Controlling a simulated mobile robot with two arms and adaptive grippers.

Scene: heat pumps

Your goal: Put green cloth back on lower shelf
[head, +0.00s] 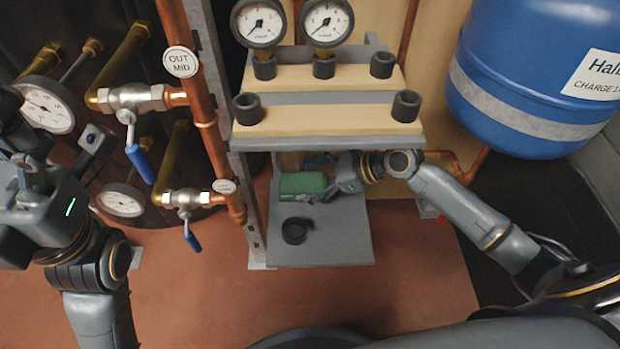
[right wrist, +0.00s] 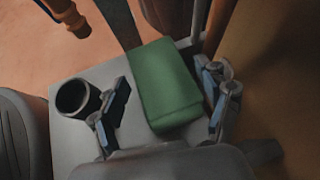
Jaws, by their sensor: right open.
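The green cloth (head: 303,184) is a folded block lying on the grey lower shelf (head: 320,248), towards its back left. My right gripper (head: 325,179) reaches in from the right under the upper shelf, beside the cloth. In the right wrist view the cloth (right wrist: 165,88) lies between the two spread fingers of my right gripper (right wrist: 163,103). The fingers stand apart from it, so it is not gripped. My left gripper (head: 28,172) is at the left edge of the head view, far from the shelf; its fingers are not clear.
A black ring (head: 294,231) sits on the lower shelf in front of the cloth. The upper shelf (head: 330,143) with black fittings and gauges (head: 327,22) hangs close above. Copper pipe and blue-handled valves (head: 139,160) stand left; a blue tank (head: 540,75) is right.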

